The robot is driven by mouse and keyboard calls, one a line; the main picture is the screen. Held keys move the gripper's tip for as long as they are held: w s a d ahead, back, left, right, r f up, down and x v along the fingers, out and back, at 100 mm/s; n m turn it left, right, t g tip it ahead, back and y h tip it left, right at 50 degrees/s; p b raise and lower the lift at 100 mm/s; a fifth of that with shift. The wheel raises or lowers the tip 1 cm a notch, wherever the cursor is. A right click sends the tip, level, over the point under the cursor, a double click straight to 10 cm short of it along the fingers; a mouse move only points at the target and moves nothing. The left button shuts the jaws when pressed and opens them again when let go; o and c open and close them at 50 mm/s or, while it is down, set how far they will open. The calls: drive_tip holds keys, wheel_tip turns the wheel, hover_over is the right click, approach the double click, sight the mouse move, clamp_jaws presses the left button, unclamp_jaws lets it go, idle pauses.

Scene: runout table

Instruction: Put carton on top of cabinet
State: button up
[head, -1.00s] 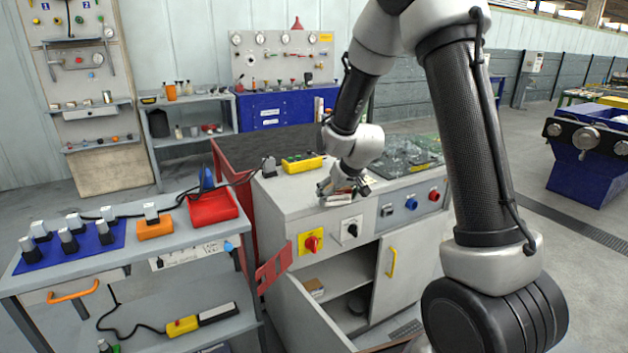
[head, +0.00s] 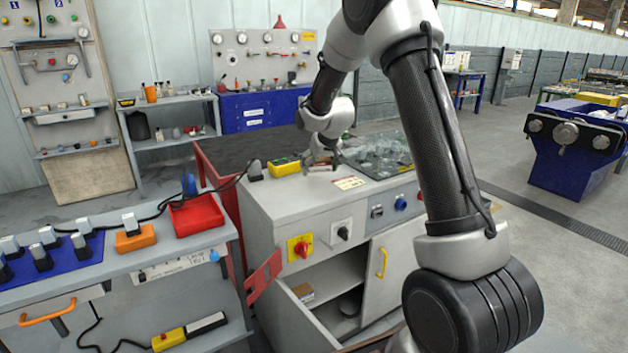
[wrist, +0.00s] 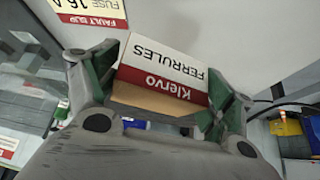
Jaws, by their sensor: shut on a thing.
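The carton (wrist: 160,62) is a small white and red box marked "Klervo FERRULES", with a plain brown side. My gripper (wrist: 155,85) is shut on it, one finger at each end. In the head view, the carton (head: 321,164) shows small under my gripper (head: 322,154), at the top of the grey cabinet (head: 290,205). I cannot tell whether its underside touches the top. The cabinet has a red knob and a black knob on its front.
The cabinet's lower door hangs open, with a brown box (head: 303,292) inside. A workbench with a red tray (head: 197,215) stands left.

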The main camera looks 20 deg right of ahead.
sight(319, 187)
wheel_tip(319, 187, down, 5)
drive_tip(key=shift+r, duration=0.1)
drive_tip(key=o, duration=1.1)
drive_tip(key=shift+c, duration=0.2)
drive_tip(key=s+f+v, duration=0.2)
drive_tip(key=s+v, duration=0.1)
drive_tip(key=v, duration=1)
drive_tip(key=s+f+v, duration=0.1)
drive_tip(key=s+v, duration=0.1)
drive_tip(key=v, duration=1.1)
drive_tip(key=s+d+r+g, duration=0.1)
drive_tip(key=s+g, duration=0.1)
drive_tip(key=s, duration=2.4)
drive_tip(key=shift+s+d+r, duration=0.25)
drive_tip(key=shift+s+r, duration=0.1)
